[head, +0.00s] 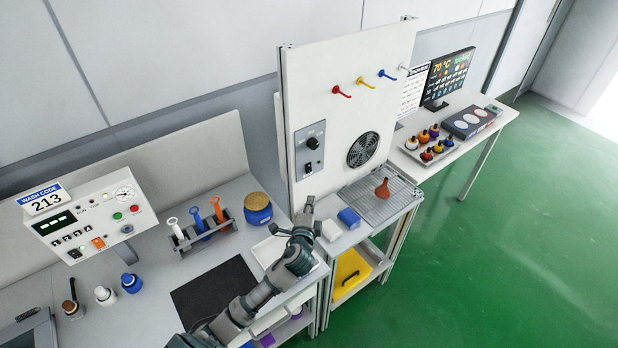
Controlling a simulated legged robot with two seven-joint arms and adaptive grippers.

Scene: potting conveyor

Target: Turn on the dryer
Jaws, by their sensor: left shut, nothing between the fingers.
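The dryer (345,110) is an upright white panel with a round black fan grille (363,150). Its grey control plate (299,158) is at the panel's left side, with a black dial (312,143) and a small black switch (308,168) below it. The switch position is too small to read. My left gripper (309,202) is shut and empty, its fingers pointing up, just below the control plate in the picture and apart from the switch. My right gripper is not in view.
A wire rack (360,203) below the fan holds a brown flask (382,189). A blue sponge-like block (348,217) lies by it. Coloured hooks (341,91) stick out above. The left bench has a control box (90,215), a brush rack (190,243) and a blue jar (257,212).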

